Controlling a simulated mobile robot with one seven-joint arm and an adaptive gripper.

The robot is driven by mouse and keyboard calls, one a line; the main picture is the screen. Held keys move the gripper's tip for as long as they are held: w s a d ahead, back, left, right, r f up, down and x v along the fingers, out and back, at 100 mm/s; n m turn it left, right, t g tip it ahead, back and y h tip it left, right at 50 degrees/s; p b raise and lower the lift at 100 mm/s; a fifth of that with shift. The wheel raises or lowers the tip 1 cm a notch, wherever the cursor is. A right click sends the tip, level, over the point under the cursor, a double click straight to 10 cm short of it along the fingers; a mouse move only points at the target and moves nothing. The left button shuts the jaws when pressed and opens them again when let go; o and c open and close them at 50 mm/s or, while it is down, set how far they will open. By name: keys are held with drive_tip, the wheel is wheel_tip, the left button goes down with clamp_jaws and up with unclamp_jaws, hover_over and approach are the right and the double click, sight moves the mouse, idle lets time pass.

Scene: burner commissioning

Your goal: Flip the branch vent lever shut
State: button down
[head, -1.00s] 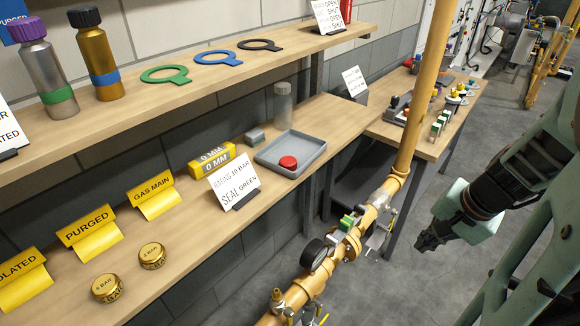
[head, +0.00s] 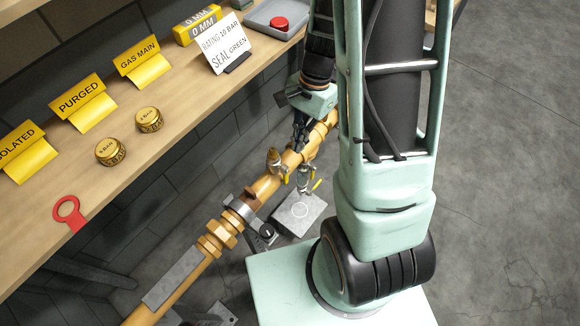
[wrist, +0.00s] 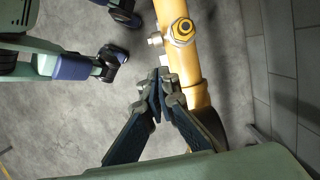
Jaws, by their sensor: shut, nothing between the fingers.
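The yellow gas pipe (head: 262,188) runs diagonally below the shelf in the head view. Small valves with yellow levers (head: 316,185) (head: 285,178) sit on and below it, near a brass fitting (head: 273,158). I cannot tell which lever is the branch vent lever. My gripper (head: 299,143) points down at the pipe, shut and empty, and partly hides it. In the wrist view my closed fingertips (wrist: 160,82) are beside the yellow pipe (wrist: 188,62), which carries a brass hex fitting (wrist: 183,30). No lever is clear in the wrist view; whether I touch the pipe is unclear.
The wooden shelf (head: 120,175) runs along the left, bearing yellow signs (head: 80,100), brass caps (head: 110,151), a red ring tag (head: 69,212) and a grey tray (head: 257,20). A grey plate (head: 299,213) lies below the pipe. Open floor (head: 505,190) is at right.

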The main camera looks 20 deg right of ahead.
sight(288, 178)
drive_tip(key=x, duration=1)
idle(0.4)
drive_tip(key=shift+s+a+f+g+y+b, duration=0.1)
drive_tip(key=shift+f+g+y+b, duration=0.4)
drive_tip(key=shift+b, duration=0.4)
drive_tip(key=shift+s+a+b, duration=0.15)
drive_tip(key=shift+a+b, duration=0.1)
drive_tip(key=shift+b, duration=0.15)
drive_tip(key=shift+s+a, duration=0.2)
drive_tip(key=shift+a, duration=0.05)
drive_tip(key=shift+r, duration=0.1)
drive_tip(key=shift+r+p, duration=0.45)
drive_tip(key=shift+r, duration=0.3)
